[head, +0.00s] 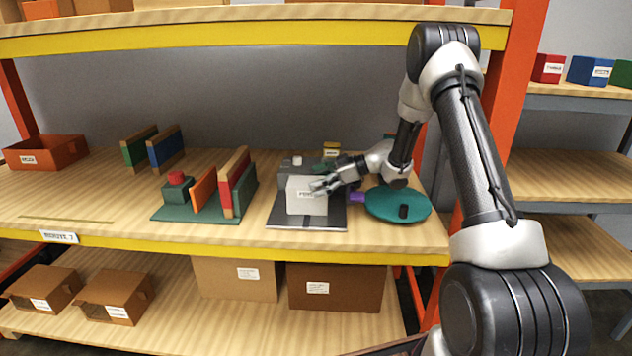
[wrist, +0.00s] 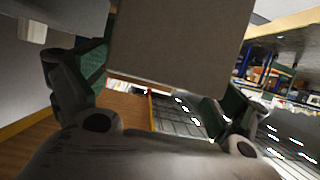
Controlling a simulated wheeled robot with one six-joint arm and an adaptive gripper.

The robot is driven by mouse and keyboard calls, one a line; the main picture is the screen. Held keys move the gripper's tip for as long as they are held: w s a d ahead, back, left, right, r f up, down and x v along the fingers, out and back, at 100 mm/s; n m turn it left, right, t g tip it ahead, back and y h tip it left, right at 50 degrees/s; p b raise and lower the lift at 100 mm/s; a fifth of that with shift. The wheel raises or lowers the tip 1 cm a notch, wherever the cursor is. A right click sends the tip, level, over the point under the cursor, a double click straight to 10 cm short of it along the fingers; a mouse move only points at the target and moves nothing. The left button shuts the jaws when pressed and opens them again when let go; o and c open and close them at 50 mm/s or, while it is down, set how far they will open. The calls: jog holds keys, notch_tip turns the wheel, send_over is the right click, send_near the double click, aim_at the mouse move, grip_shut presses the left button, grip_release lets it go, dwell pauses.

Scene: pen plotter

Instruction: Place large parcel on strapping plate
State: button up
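My gripper (head: 325,185) reaches in from the right at the parcel's upper part. In the wrist view the parcel (wrist: 178,45) fills the space between the two fingers, which lie against its opposite sides. My gripper looks shut on it. The parcel's far side is hidden.
A grey machine (head: 292,169) stands just behind the parcel. A teal round disc (head: 385,206) with a black knob lies to the right. A green base with upright boards (head: 205,211) stands to the left. An orange bin (head: 45,152) is at far left. Bare shelf lies along the front.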

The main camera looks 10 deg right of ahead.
jog(key=shift+r, duration=0.2)
jog(key=v, duration=1.2)
